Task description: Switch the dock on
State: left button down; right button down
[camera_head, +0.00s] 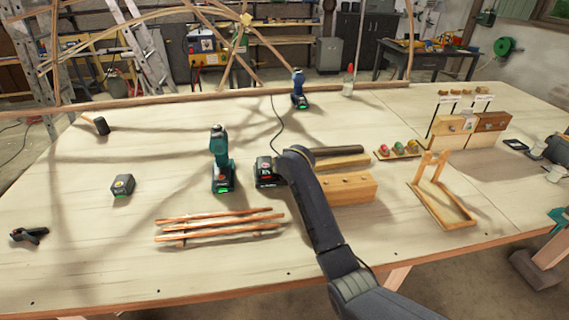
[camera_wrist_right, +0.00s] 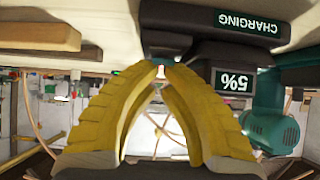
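The dock (camera_head: 265,172) is a dark block with a small display and a cable, standing mid-table. In the right wrist view its dark body (camera_wrist_right: 205,22) shows upside down, with a lit label reading CHARGING and a display (camera_wrist_right: 232,80) reading 5%. My right gripper (camera_wrist_right: 161,72) has yellow fingers whose tips come together just at the dock's dark underside in the picture. A small pale and reddish spot shows between the tips; I cannot tell whether they touch the dock. In the head view my right arm hides the gripper and part of the dock. My left gripper is not in view.
A teal drill (camera_head: 221,160) stands left of the dock, a blue one (camera_head: 298,90) behind. Laths (camera_head: 220,226) lie in front. A wooden block (camera_head: 347,188) and wooden frame (camera_head: 440,195) are at right. A battery (camera_head: 122,187) lies left, where the table is mostly clear.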

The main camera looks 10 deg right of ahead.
jog(key=shift+s, duration=0.45)
jog(key=v, duration=0.7)
jog(key=shift+r, duration=0.2)
jog(key=shift+s, duration=0.1)
dwell(0.4)
